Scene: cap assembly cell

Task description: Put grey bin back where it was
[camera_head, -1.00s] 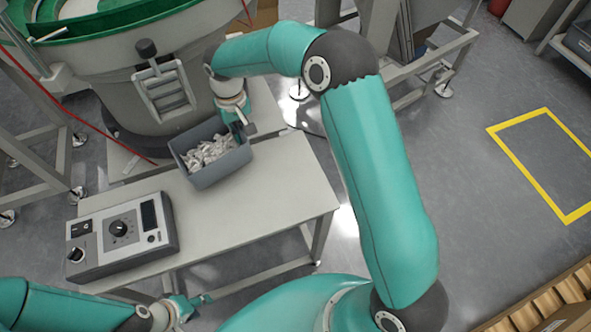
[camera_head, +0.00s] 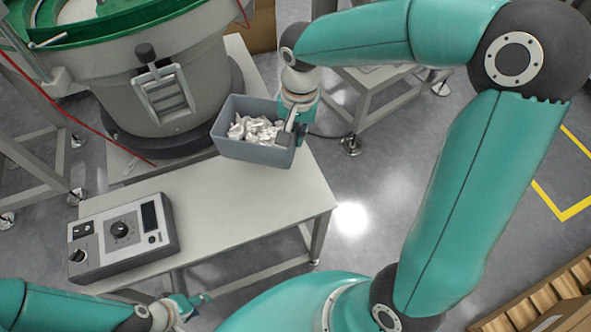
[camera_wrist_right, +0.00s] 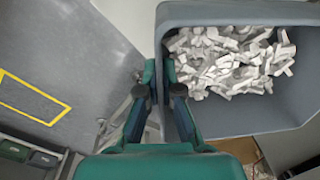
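The grey bin (camera_head: 258,151), filled with white parts (camera_head: 255,130), is above the right part of the white table in the head view. My right gripper (camera_head: 296,134) is shut on the bin's right wall. In the right wrist view the gripper's fingers (camera_wrist_right: 163,95) clasp the wall of the grey bin (camera_wrist_right: 280,118), one finger on each side. The bin appears roughly level and held above the tabletop. My left gripper (camera_head: 192,303) is low at the left, near the table's front edge, and holds nothing that I can see. Its finger opening is too small to judge.
A white table (camera_head: 240,205) carries a grey control box (camera_head: 122,238) at its left. A large feeder with a green rim (camera_head: 150,25) stands behind. A yellow floor outline (camera_head: 562,200) lies at the right. The table's front right is clear.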

